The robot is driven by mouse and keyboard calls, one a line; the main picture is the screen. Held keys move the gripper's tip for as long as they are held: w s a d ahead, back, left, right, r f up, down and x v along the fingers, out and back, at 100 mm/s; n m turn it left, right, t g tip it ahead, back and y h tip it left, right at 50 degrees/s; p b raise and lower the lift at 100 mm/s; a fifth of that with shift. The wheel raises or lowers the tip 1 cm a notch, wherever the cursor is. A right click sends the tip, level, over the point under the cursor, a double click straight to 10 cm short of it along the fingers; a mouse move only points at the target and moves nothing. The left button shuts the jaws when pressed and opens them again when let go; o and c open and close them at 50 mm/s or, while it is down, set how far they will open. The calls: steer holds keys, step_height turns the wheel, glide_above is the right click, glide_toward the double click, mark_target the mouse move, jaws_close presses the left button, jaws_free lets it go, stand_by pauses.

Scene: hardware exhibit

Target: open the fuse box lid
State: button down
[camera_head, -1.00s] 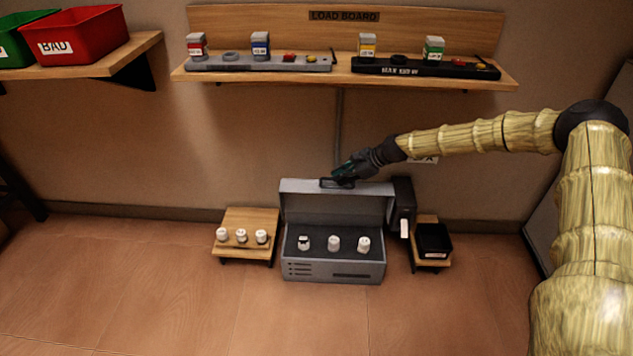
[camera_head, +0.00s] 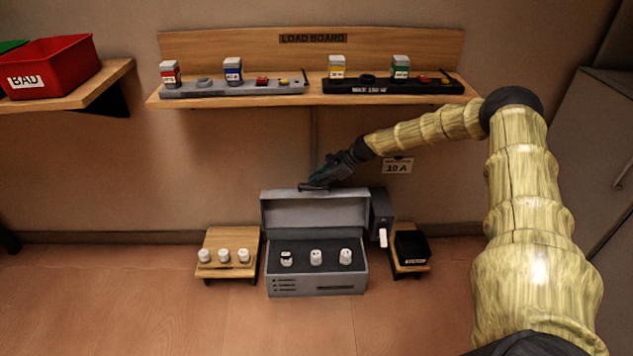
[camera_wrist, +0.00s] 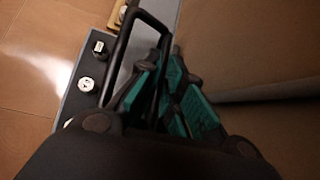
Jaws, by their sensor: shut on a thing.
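The grey fuse box (camera_head: 316,283) stands on the floor against the wall. Its lid (camera_head: 314,212) is raised, standing about upright at the back, and the inside shows. Several white fuses, such as the middle one (camera_head: 316,257), sit in a row on the dark panel inside. My gripper (camera_head: 316,186) is at the lid's top edge, shut on the black lid handle. In the wrist view the dark handle loop (camera_wrist: 128,50) runs between the green-padded fingers (camera_wrist: 168,92). The exact contact is partly hidden by the fingers.
A wooden stand (camera_head: 231,241) with white fuses is left of the box. A dark switch unit (camera_head: 381,212) is on its right side, with a black tray (camera_head: 411,247) beyond. The load board shelf (camera_head: 313,98) hangs above. A red BAD bin (camera_head: 50,68) is at upper left.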

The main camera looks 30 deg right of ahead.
steer(key=shift+s+d+f, duration=0.15)
steer(key=shift+f, duration=0.05)
steer(key=c, duration=1.5)
jaws_free()
steer(key=shift+c, duration=0.2)
steer(key=shift+r, duration=0.15)
steer(key=shift+s+d+r, duration=0.15)
steer(key=shift+d+r, duration=0.1)
steer(key=shift+r, duration=0.2)
steer(key=v, duration=0.3)
steer(key=shift+v, duration=1.7)
steer(key=shift+s+d+f, duration=0.1)
steer(key=shift+d+f, duration=0.05)
